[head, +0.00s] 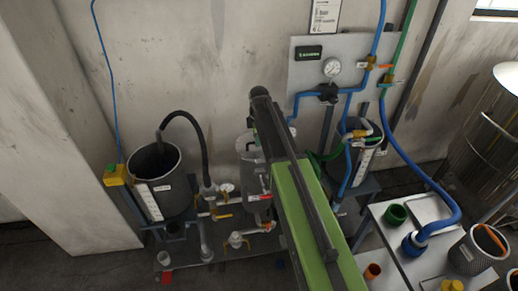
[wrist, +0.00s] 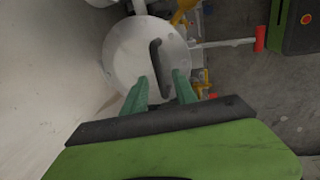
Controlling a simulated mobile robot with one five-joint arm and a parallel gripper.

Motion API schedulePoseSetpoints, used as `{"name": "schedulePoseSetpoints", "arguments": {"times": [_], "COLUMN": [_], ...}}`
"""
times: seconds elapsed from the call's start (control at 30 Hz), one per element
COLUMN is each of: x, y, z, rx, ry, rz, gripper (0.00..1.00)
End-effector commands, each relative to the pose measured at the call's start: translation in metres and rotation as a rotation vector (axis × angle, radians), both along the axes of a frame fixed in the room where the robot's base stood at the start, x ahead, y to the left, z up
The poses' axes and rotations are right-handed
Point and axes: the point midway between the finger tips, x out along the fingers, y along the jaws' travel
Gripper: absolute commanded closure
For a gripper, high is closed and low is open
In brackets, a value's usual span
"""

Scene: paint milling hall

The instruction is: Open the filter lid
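The filter lid (wrist: 128,50) is a round, pale grey disc with a dark bar handle (wrist: 156,62) across it. It fills the upper middle of the wrist view. My gripper (wrist: 162,84) is open, with two green fingers apart over the lid's near part. The lower end of the handle shows between the fingers, and I cannot tell whether they touch it. In the head view the grey filter vessel (head: 247,146) stands near the middle, partly hidden behind my green arm. The gripper is hidden there. The lid lies flat on its vessel, apparently shut.
A red-ended lever (wrist: 260,38) sticks out right of the lid, near yellow valve parts. A dark tank (head: 172,195) with a black hose stands left. A second tank (head: 345,165) and blue pipes are right. A pale table (head: 385,240) with containers stands at front right.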

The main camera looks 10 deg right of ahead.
Motion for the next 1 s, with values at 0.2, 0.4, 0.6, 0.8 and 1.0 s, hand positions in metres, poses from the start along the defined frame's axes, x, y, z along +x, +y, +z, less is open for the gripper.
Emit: {"name": "schedulePoseSetpoints", "arguments": {"times": [0.2, 0.4, 0.6, 0.8, 1.0], "x": [0.0021, 0.0020, 0.0019, 0.0019, 0.0018], "y": [0.0003, 0.0005, 0.0007, 0.0009, 0.0011], "z": [-0.0097, -0.0088, -0.0089, -0.0089, -0.0090], "rx": [0.000, 0.000, 0.000, 0.000, 0.000], "ry": [0.000, 0.000, 0.000, 0.000, 0.000], "rz": [0.000, 0.001, 0.001, 0.001, 0.001], "gripper": [0.66, 0.75, 1.00, 1.00, 1.00]}}
